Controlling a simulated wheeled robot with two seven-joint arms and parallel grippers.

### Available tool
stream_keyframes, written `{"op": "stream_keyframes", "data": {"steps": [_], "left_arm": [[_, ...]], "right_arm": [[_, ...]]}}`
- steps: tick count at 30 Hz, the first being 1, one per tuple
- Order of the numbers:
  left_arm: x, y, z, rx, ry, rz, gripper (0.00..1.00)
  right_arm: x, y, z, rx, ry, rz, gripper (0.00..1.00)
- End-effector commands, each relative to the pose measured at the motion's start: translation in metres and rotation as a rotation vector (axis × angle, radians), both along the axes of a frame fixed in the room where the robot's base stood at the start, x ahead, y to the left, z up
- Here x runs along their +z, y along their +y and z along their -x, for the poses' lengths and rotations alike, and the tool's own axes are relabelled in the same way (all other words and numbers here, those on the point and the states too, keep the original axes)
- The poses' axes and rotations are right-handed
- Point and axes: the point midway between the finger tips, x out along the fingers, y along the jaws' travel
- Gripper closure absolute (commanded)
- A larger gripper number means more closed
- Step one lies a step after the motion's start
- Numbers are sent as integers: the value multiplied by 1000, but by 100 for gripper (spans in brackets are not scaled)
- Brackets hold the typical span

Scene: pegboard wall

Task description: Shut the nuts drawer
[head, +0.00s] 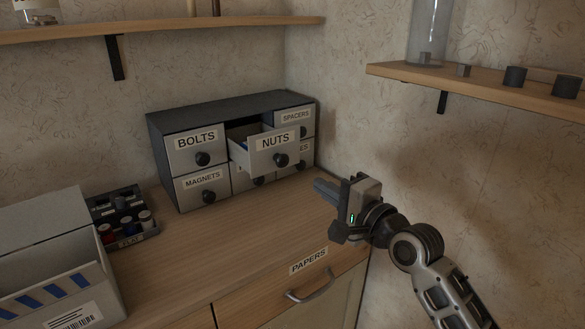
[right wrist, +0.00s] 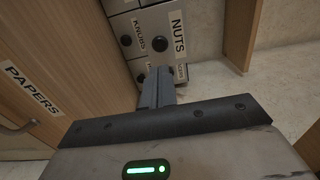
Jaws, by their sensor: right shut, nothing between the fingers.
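The nuts drawer (head: 275,147) is the top middle drawer of a small grey cabinet (head: 218,112) on the wooden counter. It is pulled out toward me, with something blue inside partly visible. Its front has a NUTS label and a round black knob (head: 281,160). In the right wrist view the drawer front (right wrist: 176,30) shows beyond the fingers. My right gripper (head: 322,187) is shut and empty, in front of the cabinet, lower and to the right of the drawer, apart from it. My left gripper is not in view.
The bolts drawer (head: 195,149) and magnets drawer (head: 203,185) beside it are shut. A papers drawer (head: 310,275) is below the counter edge. A grey box (head: 60,250) and a dark tray (head: 137,235) stand at left. A shelf (head: 480,92) is at upper right.

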Motion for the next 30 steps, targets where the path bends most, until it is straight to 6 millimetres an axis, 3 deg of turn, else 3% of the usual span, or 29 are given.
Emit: {"op": "stream_keyframes", "data": {"steps": [6, 13, 19, 30], "left_arm": [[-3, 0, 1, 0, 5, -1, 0], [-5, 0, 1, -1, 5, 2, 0], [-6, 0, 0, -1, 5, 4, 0], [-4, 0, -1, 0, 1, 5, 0]], "right_arm": [[1, 30, -40, 0, -2, 2, 100], [0, 52, -71, 0, -3, 4, 100], [0, 60, -82, 0, -2, 3, 100], [0, 60, -83, -2, -2, 2, 100]]}}
